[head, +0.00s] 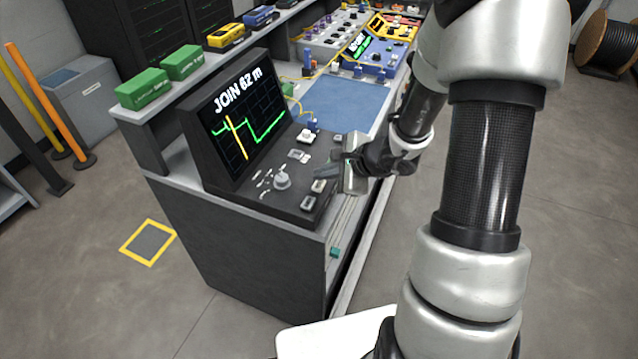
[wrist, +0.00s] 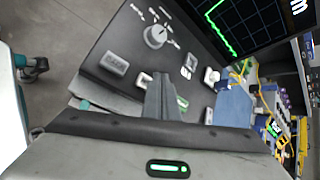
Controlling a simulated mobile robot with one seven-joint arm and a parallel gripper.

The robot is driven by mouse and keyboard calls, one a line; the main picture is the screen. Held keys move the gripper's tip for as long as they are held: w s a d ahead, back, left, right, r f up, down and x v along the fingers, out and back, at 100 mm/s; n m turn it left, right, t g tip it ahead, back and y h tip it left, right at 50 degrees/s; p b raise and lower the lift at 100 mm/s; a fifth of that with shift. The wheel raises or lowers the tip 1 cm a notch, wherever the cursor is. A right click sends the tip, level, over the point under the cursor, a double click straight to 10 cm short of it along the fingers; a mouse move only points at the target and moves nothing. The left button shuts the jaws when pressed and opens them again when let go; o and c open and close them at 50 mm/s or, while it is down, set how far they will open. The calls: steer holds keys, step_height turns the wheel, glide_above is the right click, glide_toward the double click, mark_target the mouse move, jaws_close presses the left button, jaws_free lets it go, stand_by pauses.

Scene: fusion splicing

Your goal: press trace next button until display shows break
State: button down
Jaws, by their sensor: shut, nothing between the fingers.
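The trace device is a dark console whose display (head: 238,115) reads "JOIN 62 m" above a green trace with a yellow vertical marker. The display shows in part in the wrist view (wrist: 240,22). My gripper (head: 324,172) is shut and empty at the panel's right edge. Its fingers (wrist: 160,92) lie over the button area; contact cannot be told.
A blue mat (head: 345,103) lies behind the console, with a yellow fibre and small blue holders near it. Green boxes (head: 143,88) stand on the shelf to the left. More instruments (head: 378,55) fill the bench's far end. The floor on both sides is mostly clear.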

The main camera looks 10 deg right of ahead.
mark_target(323, 186)
steer(key=shift+f, duration=0.15)
steer(key=shift+f+b, duration=0.3)
steer(key=shift+b, duration=0.45)
steer(key=shift+f+b, duration=0.45)
steer(key=shift+b, duration=0.15)
stand_by(0.7)
steer(key=shift+r, duration=0.1)
steer(key=shift+r+p, duration=0.5)
steer(key=shift+r, duration=0.3)
steer(key=shift+r+p, duration=1.8)
steer(key=shift+r, duration=0.75)
